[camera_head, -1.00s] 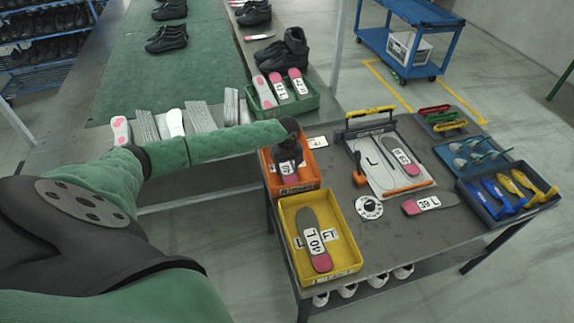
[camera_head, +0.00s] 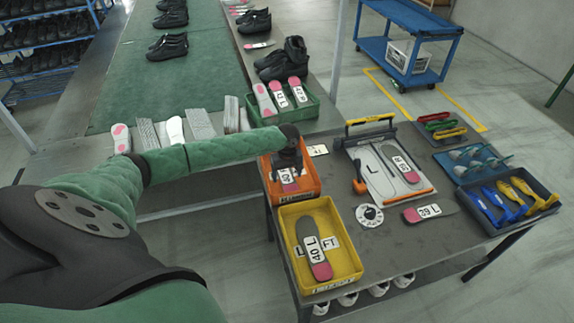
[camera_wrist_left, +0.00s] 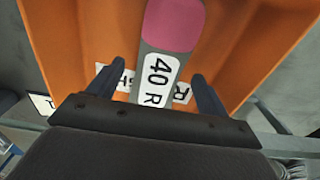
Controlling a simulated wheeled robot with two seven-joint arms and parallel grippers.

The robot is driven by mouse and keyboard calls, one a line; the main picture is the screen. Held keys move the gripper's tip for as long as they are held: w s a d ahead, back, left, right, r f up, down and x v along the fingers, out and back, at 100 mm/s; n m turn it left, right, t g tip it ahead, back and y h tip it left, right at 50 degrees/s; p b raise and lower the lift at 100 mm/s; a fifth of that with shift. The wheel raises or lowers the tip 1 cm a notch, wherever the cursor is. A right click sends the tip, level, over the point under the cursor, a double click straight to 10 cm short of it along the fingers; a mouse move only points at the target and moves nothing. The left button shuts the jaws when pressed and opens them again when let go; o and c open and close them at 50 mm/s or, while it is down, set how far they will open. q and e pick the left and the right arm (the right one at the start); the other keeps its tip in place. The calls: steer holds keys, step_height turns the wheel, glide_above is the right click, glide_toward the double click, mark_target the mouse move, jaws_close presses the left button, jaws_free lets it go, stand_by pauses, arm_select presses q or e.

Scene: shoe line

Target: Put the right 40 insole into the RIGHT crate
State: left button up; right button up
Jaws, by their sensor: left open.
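The orange crate (camera_head: 310,188) stands at the table's left edge, behind the yellow crate. The right 40 insole, labelled 40 R (camera_wrist_left: 157,75), with a pink heel, lies in the orange crate over the crate's partly covered label. It also shows in the head view (camera_head: 288,180), partly hidden by my gripper. My left gripper (camera_wrist_left: 152,85) is open, with its two fingers on either side of the insole and apart from it. In the head view my left gripper (camera_head: 290,163) is over the orange crate. My right gripper is not in view.
The yellow crate (camera_head: 351,272) in front holds a 40 L insole (camera_head: 314,248). A 39 L insole (camera_head: 430,212), a dial (camera_head: 369,215) and a white board (camera_head: 377,182) with another insole lie to the right. A green crate (camera_head: 313,108) stands behind.

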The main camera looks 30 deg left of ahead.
mark_target(287, 180)
arm_select(q)
step_height(287, 180, up, 4)
steer(key=shift+r+b, duration=0.1)
steer(key=shift+b, duration=0.85)
step_height(287, 180, up, 7)
steer(key=b, duration=0.2)
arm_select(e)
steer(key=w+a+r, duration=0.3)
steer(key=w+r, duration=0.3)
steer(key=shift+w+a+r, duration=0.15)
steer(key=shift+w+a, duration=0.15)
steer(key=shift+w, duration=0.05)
